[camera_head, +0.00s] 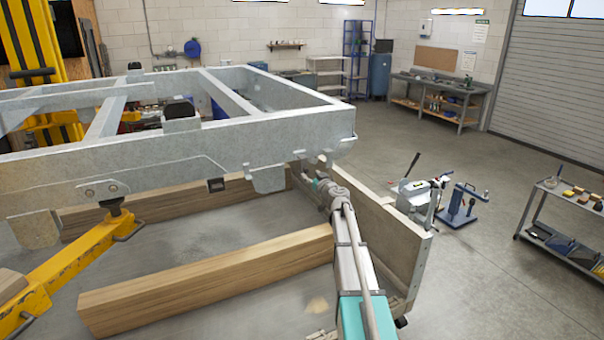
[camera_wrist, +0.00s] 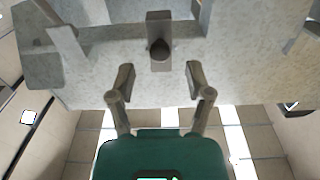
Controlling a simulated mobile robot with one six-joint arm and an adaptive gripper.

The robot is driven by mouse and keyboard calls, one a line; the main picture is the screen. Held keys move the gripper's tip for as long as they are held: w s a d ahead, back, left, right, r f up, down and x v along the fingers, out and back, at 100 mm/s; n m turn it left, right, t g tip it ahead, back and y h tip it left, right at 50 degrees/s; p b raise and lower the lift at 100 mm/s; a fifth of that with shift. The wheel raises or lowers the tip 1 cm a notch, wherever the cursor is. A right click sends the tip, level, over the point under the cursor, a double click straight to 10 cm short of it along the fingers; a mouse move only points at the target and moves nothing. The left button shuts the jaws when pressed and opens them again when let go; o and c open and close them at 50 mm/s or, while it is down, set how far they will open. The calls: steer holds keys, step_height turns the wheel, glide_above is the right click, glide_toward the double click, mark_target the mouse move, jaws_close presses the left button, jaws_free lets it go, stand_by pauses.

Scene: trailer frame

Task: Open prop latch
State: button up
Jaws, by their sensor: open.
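The grey metal trailer frame (camera_head: 190,155) fills the left of the head view, and its underside (camera_wrist: 100,75) spans the upper wrist view. A small bracket (camera_wrist: 159,20) with a dark round knob (camera_wrist: 159,49) sits on it; this may be the prop latch, but I cannot be sure. My gripper (camera_wrist: 160,78) is open, its two fingers apart below and to either side of the knob, with nothing between them. In the head view my gripper (camera_head: 309,177) is near the frame's right corner, beside a hanging plate (camera_head: 269,179); its fingertips are hard to make out there.
A yellow prop arm (camera_head: 75,262) meets the frame at the left. Wooden beams (camera_head: 210,282) lie below it. An upright board (camera_head: 385,232) stands close right of my arm. A jack-like tool (camera_head: 463,205) and a cart (camera_head: 565,225) stand further right, with open floor around.

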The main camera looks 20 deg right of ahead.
mark_target(307, 171)
steer(key=shift+w, duration=2.2)
jaws_close()
